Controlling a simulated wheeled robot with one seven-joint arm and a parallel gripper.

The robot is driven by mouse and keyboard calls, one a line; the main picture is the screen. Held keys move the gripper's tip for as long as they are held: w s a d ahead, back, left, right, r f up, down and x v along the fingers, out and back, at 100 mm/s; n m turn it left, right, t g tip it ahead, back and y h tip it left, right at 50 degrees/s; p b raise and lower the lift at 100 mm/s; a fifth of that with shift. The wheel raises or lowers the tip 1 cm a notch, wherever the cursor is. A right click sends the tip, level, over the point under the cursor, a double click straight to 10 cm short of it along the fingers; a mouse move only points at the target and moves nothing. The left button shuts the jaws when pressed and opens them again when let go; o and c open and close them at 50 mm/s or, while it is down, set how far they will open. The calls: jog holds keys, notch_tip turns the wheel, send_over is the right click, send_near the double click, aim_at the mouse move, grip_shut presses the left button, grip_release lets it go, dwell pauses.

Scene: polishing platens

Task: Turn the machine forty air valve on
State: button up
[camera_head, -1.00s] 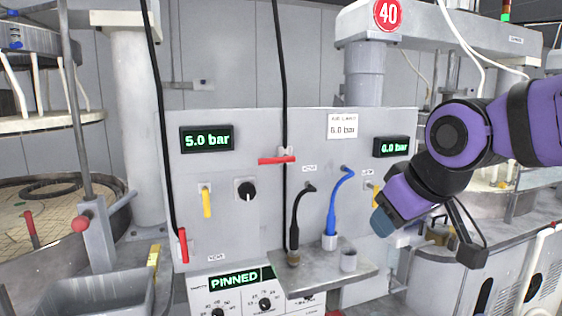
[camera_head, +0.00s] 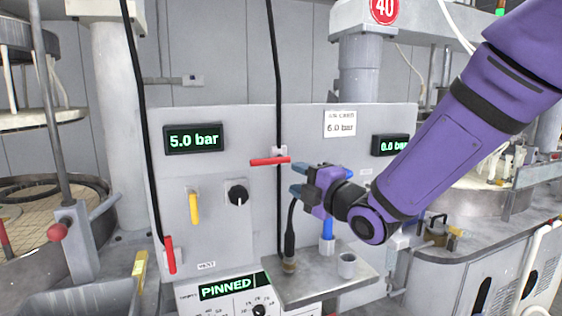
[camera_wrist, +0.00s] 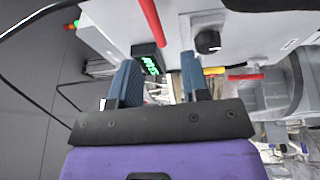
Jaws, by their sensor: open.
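The red round 40 sign (camera_head: 384,10) is at the top of the head view, above the right part of the grey panel (camera_head: 225,115). Below it the right display (camera_head: 390,145) reads 0.0 bar. The yellow lever under that display is hidden behind my arm. Another yellow lever (camera_head: 195,208) hangs down under the left display (camera_head: 193,139), which reads 5.0 bar; it also shows in the wrist view (camera_wrist: 213,70). My gripper (camera_head: 298,180) is open and empty in front of the panel's middle, pointing left; its blue fingers (camera_wrist: 158,75) show in the wrist view.
A black knob (camera_head: 238,194) and another red handle (camera_head: 170,254) are further left.

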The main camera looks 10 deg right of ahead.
aim_at(266, 163)
jog(key=shift+n+y, duration=0.8)
jog(key=shift+n, duration=0.1)
jog(key=x, duration=1.1)
jog(key=shift+a, duration=0.4)
jog(key=shift+s, duration=0.1)
grip_shut()
